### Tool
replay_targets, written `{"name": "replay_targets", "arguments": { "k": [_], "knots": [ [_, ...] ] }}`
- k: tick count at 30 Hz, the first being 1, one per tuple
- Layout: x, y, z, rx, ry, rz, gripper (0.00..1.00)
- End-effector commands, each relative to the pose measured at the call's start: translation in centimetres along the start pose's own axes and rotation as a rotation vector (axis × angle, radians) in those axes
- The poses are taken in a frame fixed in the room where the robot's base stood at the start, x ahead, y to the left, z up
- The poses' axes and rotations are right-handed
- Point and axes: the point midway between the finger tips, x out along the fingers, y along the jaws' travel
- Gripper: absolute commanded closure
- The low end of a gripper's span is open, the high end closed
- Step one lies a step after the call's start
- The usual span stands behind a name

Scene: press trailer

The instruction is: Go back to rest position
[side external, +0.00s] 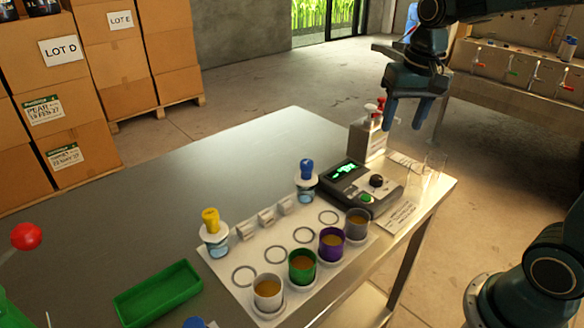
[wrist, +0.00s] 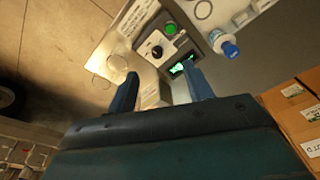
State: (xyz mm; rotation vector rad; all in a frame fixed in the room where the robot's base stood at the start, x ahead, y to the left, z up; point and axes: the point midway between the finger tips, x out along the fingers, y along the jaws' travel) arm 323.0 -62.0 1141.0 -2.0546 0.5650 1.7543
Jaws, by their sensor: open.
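My gripper (side external: 406,112) is open and empty, raised in the air above the back right end of the grey table (side external: 200,170). Its two blue fingers also show in the wrist view (wrist: 165,90), apart with nothing between them. In the wrist view the device (wrist: 165,45) lies beyond the fingertips.
A white board (side external: 275,225) holds several cups of brown liquid and bottles with a yellow cap (side external: 210,220) and a blue cap (side external: 306,167). A green tray (side external: 158,295) lies at the front left. Clear glasses (side external: 433,165) stand near the right edge. The table's back left is clear.

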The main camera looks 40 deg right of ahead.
Motion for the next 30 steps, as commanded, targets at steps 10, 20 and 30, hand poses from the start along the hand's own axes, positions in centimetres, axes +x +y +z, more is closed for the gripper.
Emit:
{"name": "replay_targets", "arguments": {
  "k": [10, 20, 30],
  "knots": [
    [-2.7, 0.6, 6.3, -0.215, 0.126, -0.069, 0.48],
    [-3.2, 1.6, 11.9, -0.414, 0.246, -0.123, 0.48],
    [-2.8, 2.3, 15.1, -0.535, 0.323, -0.152, 0.48]
  ]
}}
